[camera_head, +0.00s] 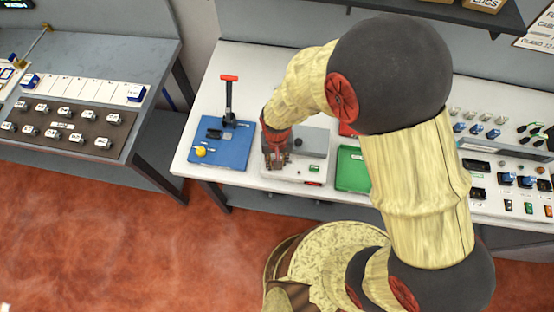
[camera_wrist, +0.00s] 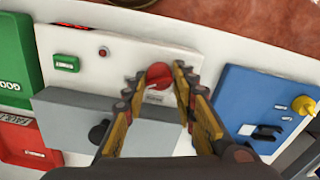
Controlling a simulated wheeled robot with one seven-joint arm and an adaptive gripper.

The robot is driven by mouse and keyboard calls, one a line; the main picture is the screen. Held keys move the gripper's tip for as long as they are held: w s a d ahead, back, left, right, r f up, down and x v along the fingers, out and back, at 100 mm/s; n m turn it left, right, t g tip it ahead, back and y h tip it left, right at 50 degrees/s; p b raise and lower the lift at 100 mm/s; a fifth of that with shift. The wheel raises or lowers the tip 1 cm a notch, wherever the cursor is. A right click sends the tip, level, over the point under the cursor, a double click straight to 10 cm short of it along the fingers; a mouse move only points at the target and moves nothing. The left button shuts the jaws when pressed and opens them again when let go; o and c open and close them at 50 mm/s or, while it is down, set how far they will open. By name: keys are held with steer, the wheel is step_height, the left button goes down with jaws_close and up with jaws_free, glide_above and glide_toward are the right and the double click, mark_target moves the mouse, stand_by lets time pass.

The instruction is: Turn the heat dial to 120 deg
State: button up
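A white device with a grey raised block (camera_wrist: 140,128) is below my gripper in the wrist view. It also shows on the bench in the head view (camera_head: 318,143). A round red part (camera_wrist: 158,86) lies between my fingers; I cannot tell if it is the heat dial, and no degree marks are readable. A black knob (camera_wrist: 98,131) sits on the grey block. My gripper (camera_wrist: 169,68) points down at the device, its fingertips apart, with a gap beside the right finger. In the head view my gripper (camera_head: 276,163) is over the device's left side, hiding what is beneath.
A blue board (camera_wrist: 262,105) with a yellow knob and a red-handled lever stands beside the device. A green tray (camera_head: 352,168) and a red box (camera_wrist: 28,140) are on its other side. A green rocker or display (camera_wrist: 66,62) and a small red light (camera_wrist: 103,52) are on the device.

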steer(key=o, duration=0.4)
steer(key=shift+c, duration=0.2)
steer(key=shift+r, duration=0.1)
step_height(320, 180, up, 12)
stand_by(0.4)
stand_by(0.5)
steer(key=s+d+r+m+t+b, duration=0.1)
steer(key=s+d+r+b, duration=0.3)
steer(key=d, duration=0.7)
steer(key=s+d+r+m+t+b, duration=0.1)
steer(key=s+d+r+t+b, duration=0.3)
steer(key=d+r, duration=0.5)
steer(key=d+b, duration=0.2)
steer(key=shift+d+t, duration=0.3)
steer(key=shift+d, duration=0.05)
